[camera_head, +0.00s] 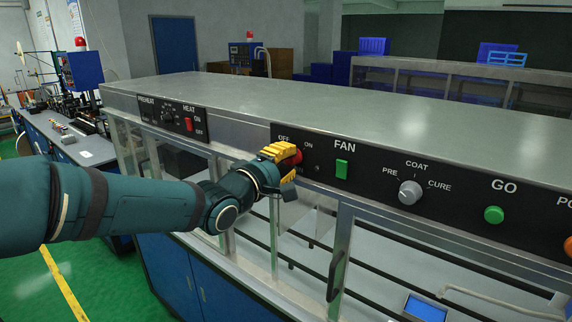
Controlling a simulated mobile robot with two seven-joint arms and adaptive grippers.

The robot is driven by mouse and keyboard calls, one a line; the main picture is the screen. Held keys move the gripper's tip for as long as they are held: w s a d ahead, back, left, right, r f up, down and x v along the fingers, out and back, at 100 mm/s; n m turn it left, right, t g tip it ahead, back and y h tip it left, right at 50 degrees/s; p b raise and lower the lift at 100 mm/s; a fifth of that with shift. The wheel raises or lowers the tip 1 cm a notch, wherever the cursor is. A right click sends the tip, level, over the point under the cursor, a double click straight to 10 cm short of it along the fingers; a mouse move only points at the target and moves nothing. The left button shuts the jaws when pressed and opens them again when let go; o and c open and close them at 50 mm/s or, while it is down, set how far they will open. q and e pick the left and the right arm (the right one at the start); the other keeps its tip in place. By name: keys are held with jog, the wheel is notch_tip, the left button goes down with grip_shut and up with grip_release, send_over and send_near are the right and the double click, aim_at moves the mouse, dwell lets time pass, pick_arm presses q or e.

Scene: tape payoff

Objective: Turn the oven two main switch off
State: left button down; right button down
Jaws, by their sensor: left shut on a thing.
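The main switch (294,160) is a red knob on the black control panel, beside the labels OFF and ON. My left gripper (284,153), with yellow fingers, is shut on this red switch, and its fingers cover part of it. The gripper reaches in from the left, in front of the panel. The switch's exact angle is hard to read behind the fingers. My right gripper is not in view.
To the right on the panel are a green FAN switch (341,169), a grey COAT knob (410,192) and a green GO button (494,215). A HEAT panel (171,118) with a red switch sits left. Glass doors with a dark handle (335,276) lie below.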

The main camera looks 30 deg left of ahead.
pick_arm(q)
jog(key=shift+n+b, duration=0.45)
jog(key=shift+n, duration=0.75)
jog(key=c, duration=0.7)
grip_release()
jog(key=s, duration=0.8)
jog(key=s+a, duration=0.1)
jog(key=s, duration=0.3)
jog(key=shift+f, duration=0.35)
